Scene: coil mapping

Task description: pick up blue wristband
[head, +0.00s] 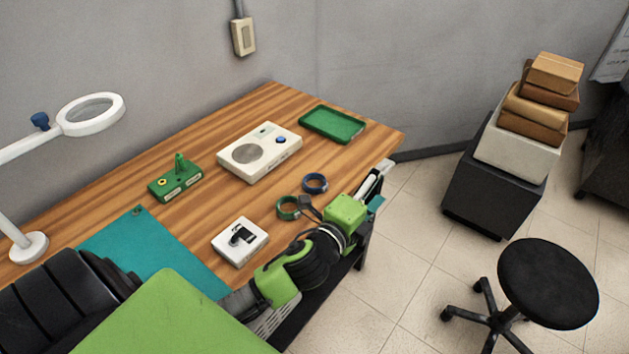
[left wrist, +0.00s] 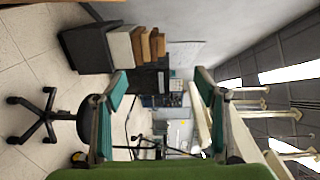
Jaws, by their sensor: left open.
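The blue wristband (head: 314,183) is a dark blue ring lying on the wooden table (head: 225,122) near its right edge, in the head view. A green wristband (head: 288,208) lies just in front of it and to its left. My left gripper (head: 381,183) is open and to the right of the blue wristband, by the table's right edge. Its arm comes in from the lower left. In the left wrist view, my left gripper (left wrist: 161,88) has its fingers spread with nothing between them, and no wristband shows. My right gripper is in neither view.
On the table are a white device (head: 239,242), a cream box with a blue knob (head: 262,150), a green tray (head: 333,123), a green fixture (head: 176,181) and a teal mat (head: 150,245).

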